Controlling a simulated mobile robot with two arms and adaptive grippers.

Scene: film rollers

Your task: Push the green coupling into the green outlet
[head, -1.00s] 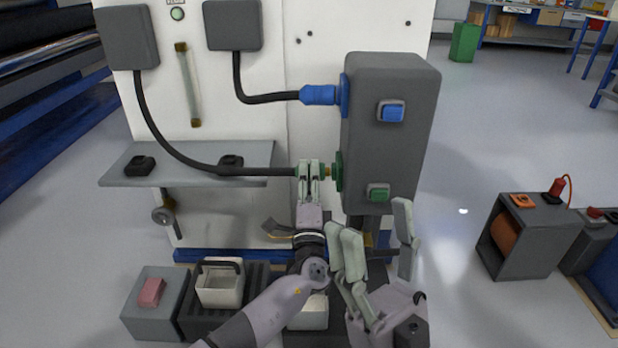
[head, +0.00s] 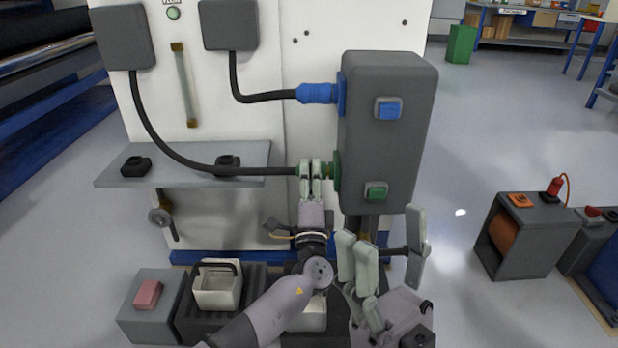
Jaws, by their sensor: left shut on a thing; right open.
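My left gripper (head: 311,172) is shut on the green coupling (head: 325,170) at the end of a black hose (head: 200,167). The fingers hide much of the coupling. The coupling meets the green outlet (head: 338,171) on the left side of the dark grey box (head: 390,140), with no clear gap between them. How deep it sits I cannot tell. My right gripper (head: 388,262) is open in front of and below the box, apart from it, with nothing seen between its fingers.
A blue coupling (head: 318,93) sits at the blue outlet above. The box front has a blue button (head: 388,108) and a green button (head: 376,191). A grey shelf (head: 180,181) lies left of my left gripper.

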